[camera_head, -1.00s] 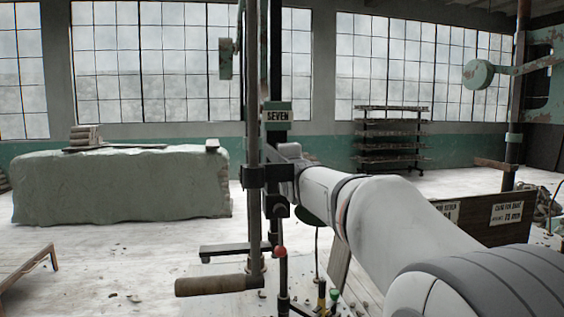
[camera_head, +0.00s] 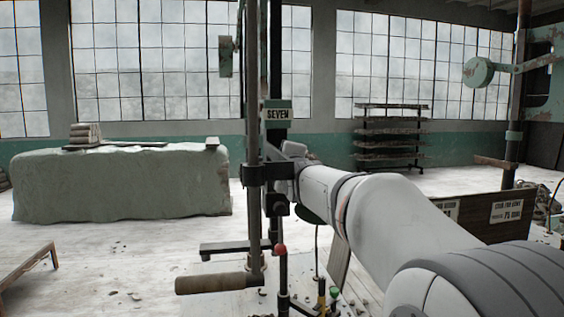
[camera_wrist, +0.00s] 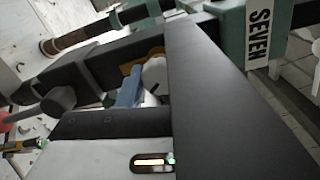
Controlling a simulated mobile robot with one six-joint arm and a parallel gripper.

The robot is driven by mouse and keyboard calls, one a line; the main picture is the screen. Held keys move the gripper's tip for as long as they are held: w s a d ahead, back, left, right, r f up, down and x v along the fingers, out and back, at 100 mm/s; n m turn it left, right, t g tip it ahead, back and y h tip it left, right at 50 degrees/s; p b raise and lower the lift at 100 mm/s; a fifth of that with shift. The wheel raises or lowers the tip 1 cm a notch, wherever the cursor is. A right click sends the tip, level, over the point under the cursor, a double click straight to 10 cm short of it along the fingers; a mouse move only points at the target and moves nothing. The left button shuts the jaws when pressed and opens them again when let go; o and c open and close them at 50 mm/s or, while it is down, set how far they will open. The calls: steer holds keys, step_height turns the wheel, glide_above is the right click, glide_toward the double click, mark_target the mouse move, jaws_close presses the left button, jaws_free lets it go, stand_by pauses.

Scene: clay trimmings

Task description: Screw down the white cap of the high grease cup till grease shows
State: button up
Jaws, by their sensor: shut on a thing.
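In the wrist view the white cap (camera_wrist: 154,74) of the grease cup shows small, beside a dark slab that covers part of it. A brass-coloured part (camera_wrist: 130,68), seemingly of the cup, shows next to it. My gripper (camera_wrist: 148,82) is shut on the cap, with a blue pad (camera_wrist: 129,90) against its near side. The other finger's contact is hidden. No grease can be made out. In the head view my gripper (camera_head: 284,172) is at the upright post, below the SEVEN sign (camera_head: 278,112), and the cap is hidden there.
The dark upright post (camera_head: 253,130) stands close in front of my gripper. A wooden crank handle (camera_head: 210,284) and a red-knobbed lever (camera_head: 280,250) are below. A sign board (camera_head: 480,215) is right.

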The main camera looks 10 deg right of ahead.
steer(key=o, duration=1)
steer(key=shift+s, duration=0.15)
steer(key=s+b, duration=0.2)
steer(key=s, duration=0.5)
steer(key=shift+s, duration=0.25)
